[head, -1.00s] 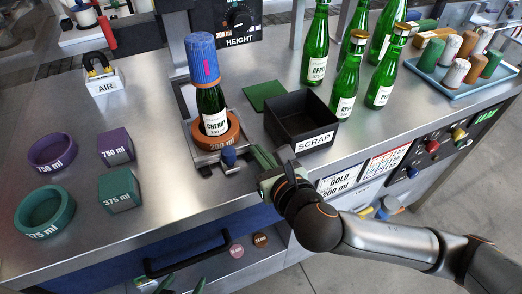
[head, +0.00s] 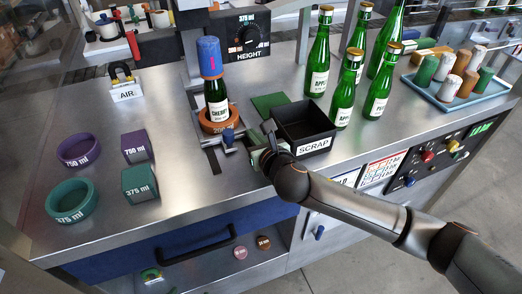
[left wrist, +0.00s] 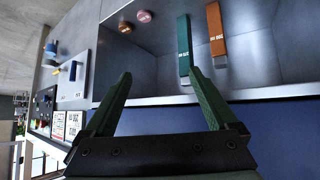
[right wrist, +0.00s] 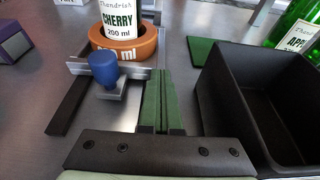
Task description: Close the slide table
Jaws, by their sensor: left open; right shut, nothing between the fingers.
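The slide table (head: 227,146) carries an orange ring (head: 213,127) with the green CHERRY bottle (head: 216,100) upright in it, under a blue capsule (head: 209,58). A blue knob (right wrist: 103,68) stands at the table's front. A dark slot (right wrist: 75,108) shows in front of it. My right gripper (head: 258,152) is shut and empty. In the right wrist view its green fingers (right wrist: 158,75) lie just right of the knob, by the table's front bar; contact is unclear. My left gripper (left wrist: 158,78) is open and empty in the left wrist view, outside the head view.
The black SCRAP bin (head: 305,130) stands close to the right of my right gripper, with a green pad (head: 268,103) behind it. Several green bottles (head: 345,95) stand further right. Rings and blocks (head: 140,185) lie at left. A drawer handle (head: 195,245) sticks out at the front.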

